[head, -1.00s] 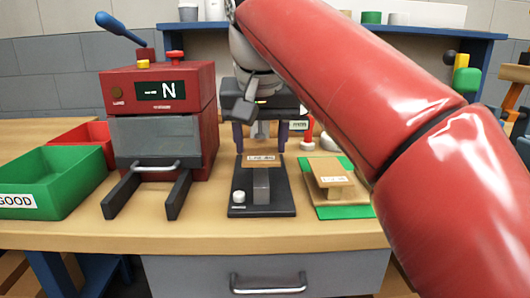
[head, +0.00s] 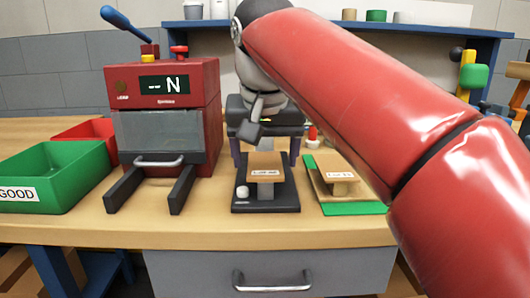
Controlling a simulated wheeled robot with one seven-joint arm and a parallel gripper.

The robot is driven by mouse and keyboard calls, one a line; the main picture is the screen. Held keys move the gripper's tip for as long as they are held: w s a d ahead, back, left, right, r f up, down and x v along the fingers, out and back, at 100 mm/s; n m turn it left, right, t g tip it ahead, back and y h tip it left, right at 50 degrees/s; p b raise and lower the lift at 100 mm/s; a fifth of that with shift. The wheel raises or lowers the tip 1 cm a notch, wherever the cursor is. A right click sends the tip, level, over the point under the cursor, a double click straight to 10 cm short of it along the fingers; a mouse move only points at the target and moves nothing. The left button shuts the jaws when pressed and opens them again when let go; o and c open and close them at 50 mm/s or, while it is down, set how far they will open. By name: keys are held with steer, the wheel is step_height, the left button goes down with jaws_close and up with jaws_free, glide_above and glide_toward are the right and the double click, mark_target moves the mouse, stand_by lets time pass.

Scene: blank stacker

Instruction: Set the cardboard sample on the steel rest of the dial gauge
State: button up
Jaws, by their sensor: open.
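The tan cardboard sample (head: 265,159), with a white label on its front edge, lies about level on top of the steel rest (head: 264,190) of the dial gauge. The gauge's black base (head: 287,196) has a white knob at its left. My gripper (head: 265,154) comes down from above and behind, its dark body over the gauge. Its fingers are open, one on each side of the sample and apart from it. The gauge's upper part is mostly hidden behind my gripper and arm.
The red machine (head: 162,110) with two dark rails is left. A green GOOD bin (head: 58,178) and a red bin (head: 84,131) stand farther left. The bench front is clear.

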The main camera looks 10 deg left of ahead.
steer(key=shift+r, duration=0.25)
steer(key=p+v, duration=0.2)
steer(key=v, duration=0.9)
steer(key=shift+s+r, duration=0.3)
steer(key=shift+r, duration=0.05)
steer(key=shift+s, duration=0.1)
